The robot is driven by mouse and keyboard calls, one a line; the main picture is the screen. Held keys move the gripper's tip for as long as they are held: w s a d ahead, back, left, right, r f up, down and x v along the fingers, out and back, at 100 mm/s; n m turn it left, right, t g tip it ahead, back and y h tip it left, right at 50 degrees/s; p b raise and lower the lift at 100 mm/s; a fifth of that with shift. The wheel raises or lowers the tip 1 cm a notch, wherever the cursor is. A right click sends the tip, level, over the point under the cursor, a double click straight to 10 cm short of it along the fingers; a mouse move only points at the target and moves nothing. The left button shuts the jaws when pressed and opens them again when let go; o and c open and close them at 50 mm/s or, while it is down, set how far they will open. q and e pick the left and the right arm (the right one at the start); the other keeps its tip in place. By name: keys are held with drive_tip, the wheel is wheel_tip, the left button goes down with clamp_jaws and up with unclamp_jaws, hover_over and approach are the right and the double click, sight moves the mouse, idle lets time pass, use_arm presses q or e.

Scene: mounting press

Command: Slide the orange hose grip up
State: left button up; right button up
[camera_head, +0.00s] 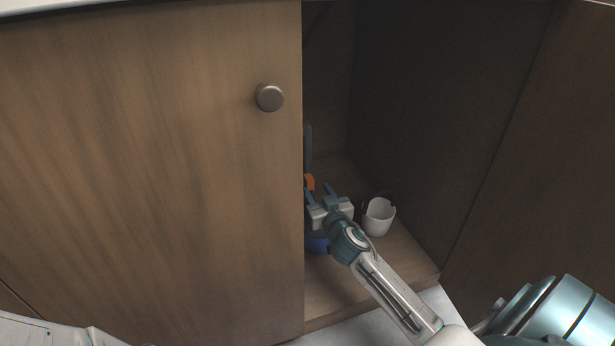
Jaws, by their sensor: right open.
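The orange hose grip (310,182) shows as a small orange patch inside the cabinet, just right of the closed door's edge. The door hides most of it and the thing it sits on. A dark upright part (308,146) stands above it, and a blue rounded part (318,244) shows below. My right gripper (318,189) reaches into the cabinet, its fingers open and close to the orange grip. I cannot tell whether they touch it. My left gripper is not in view.
The wooden door (150,170) with a round knob (269,97) covers the cabinet's left side. A white cup-like container (379,217) stands on the cabinet floor (405,262), right of my right gripper. The cabinet's right side wall (450,110) is dark. Upper space inside looks free.

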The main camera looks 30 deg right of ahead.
sight(311, 181)
drive_tip(key=b+x, duration=0.1)
drive_tip(key=x, duration=0.5)
drive_tip(key=shift+f+b, duration=0.15)
drive_tip(key=shift+b, duration=0.15)
drive_tip(key=shift+x, duration=0.8)
clamp_jaws()
